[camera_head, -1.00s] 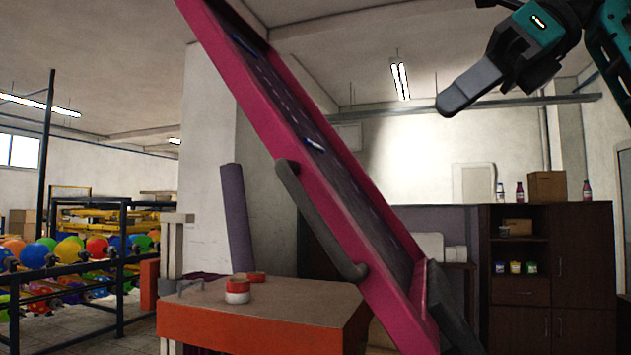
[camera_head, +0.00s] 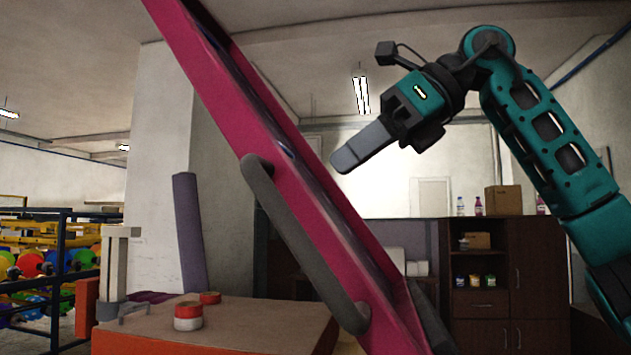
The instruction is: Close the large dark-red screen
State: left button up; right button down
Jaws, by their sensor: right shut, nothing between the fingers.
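The large dark-red screen (camera_head: 214,93) stands steeply tilted open in the middle of the view, its upper end leaning left and cut off by the top edge. A long grey handle bar (camera_head: 300,240) runs along its near side. My right gripper (camera_head: 345,160) is shut and empty. Its fingertips are to the right of the screen's upper half, and its arm comes in from the right. I cannot tell whether the fingertips touch the screen. My left gripper is not in view.
An orange-sided table (camera_head: 250,320) stands below the screen, with tape rolls (camera_head: 188,316) on top. A dark cabinet (camera_head: 535,270) with bottles and a cardboard box (camera_head: 503,199) stands behind at the right.

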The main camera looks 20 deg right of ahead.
jog(key=x, duration=0.5)
jog(key=shift+w+a+f, duration=0.15)
jog(key=shift+w+a, duration=0.05)
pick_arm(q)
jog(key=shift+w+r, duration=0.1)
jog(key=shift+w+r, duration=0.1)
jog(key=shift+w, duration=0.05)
pick_arm(e)
jog(key=shift+f, duration=0.1)
